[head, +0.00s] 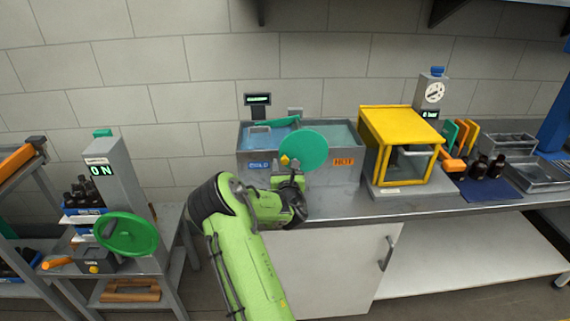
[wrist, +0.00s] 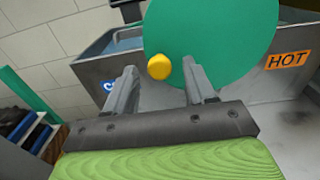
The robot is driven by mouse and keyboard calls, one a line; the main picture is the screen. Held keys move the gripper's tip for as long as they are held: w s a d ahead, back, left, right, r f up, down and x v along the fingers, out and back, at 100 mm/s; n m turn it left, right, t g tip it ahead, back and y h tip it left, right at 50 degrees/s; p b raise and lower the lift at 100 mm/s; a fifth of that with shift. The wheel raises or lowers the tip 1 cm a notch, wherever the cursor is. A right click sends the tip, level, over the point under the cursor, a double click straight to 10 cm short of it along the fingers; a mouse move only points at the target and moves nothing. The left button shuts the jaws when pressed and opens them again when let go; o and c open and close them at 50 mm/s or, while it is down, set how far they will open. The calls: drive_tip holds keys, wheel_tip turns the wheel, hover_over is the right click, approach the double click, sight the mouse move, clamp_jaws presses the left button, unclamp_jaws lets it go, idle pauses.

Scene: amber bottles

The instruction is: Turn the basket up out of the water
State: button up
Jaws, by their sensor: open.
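A grey two-part water bath (head: 299,177) stands on the steel bench, with a blue COLD label on the left and an orange HOT label on the right. Water shows in both parts. A grey wire handle or rim, perhaps the basket's (head: 260,131), shows in the cold part; the rest is hidden. A green disc (head: 303,150) with a yellow knob (head: 285,160) stands at the bath's front. My gripper (head: 287,172) is in front of the bath, below the disc. In the wrist view its open fingers (wrist: 160,85) stand either side of the yellow knob (wrist: 159,67); contact cannot be told.
A yellow-framed box (head: 402,145) stands right of the bath. Amber bottles (head: 488,167) stand on a blue mat further right, near metal trays. A green handwheel (head: 126,234) and an ON display post are at left. The bench front right of my gripper is clear.

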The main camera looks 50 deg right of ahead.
drive_tip(key=shift+w+d, duration=0.25)
drive_tip(key=shift+c, duration=0.2)
clamp_jaws()
